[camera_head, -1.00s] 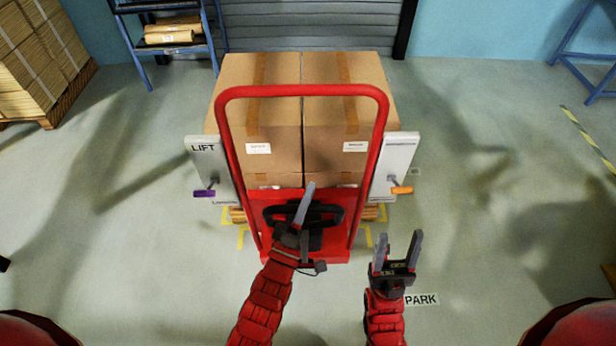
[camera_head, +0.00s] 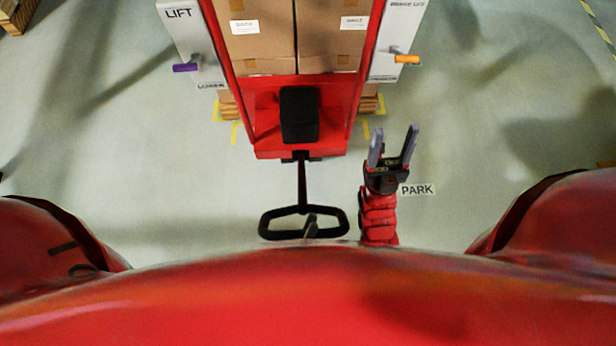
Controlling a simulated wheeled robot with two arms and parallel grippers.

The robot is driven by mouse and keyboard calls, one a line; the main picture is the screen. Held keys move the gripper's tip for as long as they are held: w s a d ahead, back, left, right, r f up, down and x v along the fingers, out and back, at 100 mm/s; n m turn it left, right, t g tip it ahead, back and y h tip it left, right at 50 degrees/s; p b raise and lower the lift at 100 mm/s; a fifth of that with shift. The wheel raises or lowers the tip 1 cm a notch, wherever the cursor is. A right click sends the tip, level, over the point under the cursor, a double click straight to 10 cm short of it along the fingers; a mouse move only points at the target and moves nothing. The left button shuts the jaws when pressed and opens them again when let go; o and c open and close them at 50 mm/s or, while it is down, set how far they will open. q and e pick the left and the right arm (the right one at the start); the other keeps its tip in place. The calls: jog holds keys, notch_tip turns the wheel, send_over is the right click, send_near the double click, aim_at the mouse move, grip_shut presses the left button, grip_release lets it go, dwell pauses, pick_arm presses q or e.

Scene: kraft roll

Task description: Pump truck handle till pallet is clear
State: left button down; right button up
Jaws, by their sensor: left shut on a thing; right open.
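The red pallet truck (camera_head: 270,138) stands ahead of me. Its black handle (camera_head: 264,222) is swung down toward my body, with the loop low in the view. My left gripper (camera_head: 311,226) is shut on the near bar of the loop; only its finger end shows, and my red body hides the rest. My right gripper (camera_head: 393,145) is open and empty, to the right of the handle. The wooden pallet (camera_head: 229,108) shows at its edges beneath the cardboard boxes (camera_head: 262,42). I cannot tell whether it is clear of the floor.
A grey plate marked LIFT (camera_head: 185,40) with a purple lever (camera_head: 186,67) is on the truck's left. Another plate (camera_head: 390,45) with an orange lever (camera_head: 407,59) is on the right. Yellow floor marks lie by the pallet. A PARK label (camera_head: 417,189) is on the floor.

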pick_arm(q)
jog(key=shift+s+f, duration=0.6)
jog(key=shift+f, duration=0.3)
jog(key=c, duration=1.1)
grip_release()
jog(key=shift+c, duration=0.2)
jog(key=o, duration=0.5)
jog(key=shift+w+r, duration=0.1)
jog(key=shift+w, duration=0.15)
jog(key=shift+c, duration=0.2)
jog(key=shift+r, duration=0.1)
jog(key=shift+s, duration=0.1)
jog(key=b+v, duration=0.9)
jog(key=v, duration=0.8)
jog(key=shift+s, duration=0.2)
